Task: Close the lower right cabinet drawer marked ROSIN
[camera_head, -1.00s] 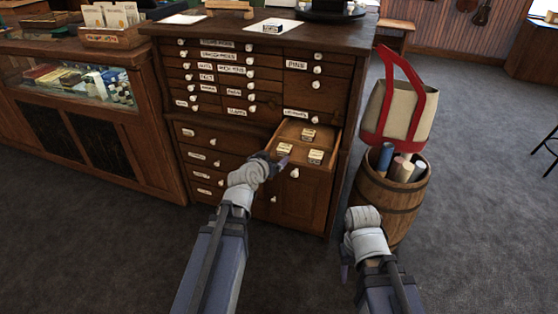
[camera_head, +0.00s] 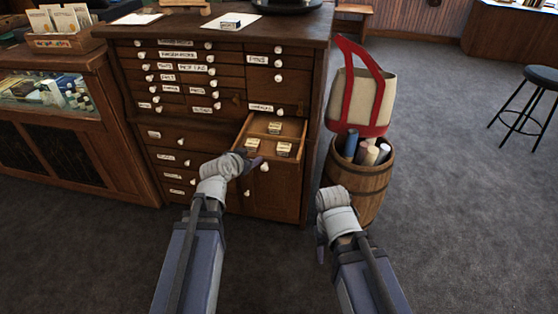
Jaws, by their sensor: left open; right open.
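The wooden cabinet (camera_head: 200,118) stands ahead with many labelled drawers and white knobs. One drawer (camera_head: 272,147) at its lower right is pulled out, open at the top, with several small labelled boxes (camera_head: 284,149) inside. I cannot read a ROSIN label on it; its front is partly hidden by my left gripper. My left gripper (camera_head: 250,163) is open at the left front corner of this drawer; I cannot tell whether it touches. My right gripper (camera_head: 320,240) hangs lower, in front of the barrel, open and holding nothing; its fingers are mostly hidden by its wrist.
A glass display counter (camera_head: 50,110) adjoins on the left. A stool (camera_head: 530,102) stands far right. Grey carpet (camera_head: 450,220) is clear at right.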

